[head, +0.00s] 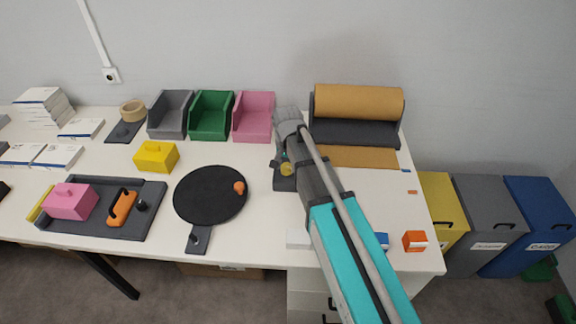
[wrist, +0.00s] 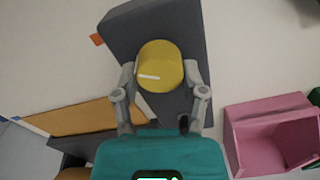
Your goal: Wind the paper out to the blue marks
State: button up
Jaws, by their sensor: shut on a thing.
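A brown paper roll (head: 358,101) sits in a dark holder (head: 356,133) at the back right of the table. A strip of its paper (head: 357,156) lies flat in front of the holder; it also shows in the wrist view (wrist: 85,117). A blue mark (head: 406,171) lies at the right, close to the line of the paper's front edge. Any mark on the left is hidden by my arm. My gripper (wrist: 160,70) is shut on a round yellow knob (wrist: 158,60) with a white line, on a dark block (wrist: 125,30). The block partly shows in the head view (head: 284,184).
An orange mark (head: 412,192) lies farther forward than the blue one. Grey, green and pink bins (head: 254,117) stand left of my gripper. A black round plate (head: 205,200) lies at front left. An orange box (head: 415,241) stands near the right front corner.

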dwell(0.5)
jog(key=o, duration=1.1)
jog(key=shift+o, duration=0.2)
jog(key=shift+r, duration=0.1)
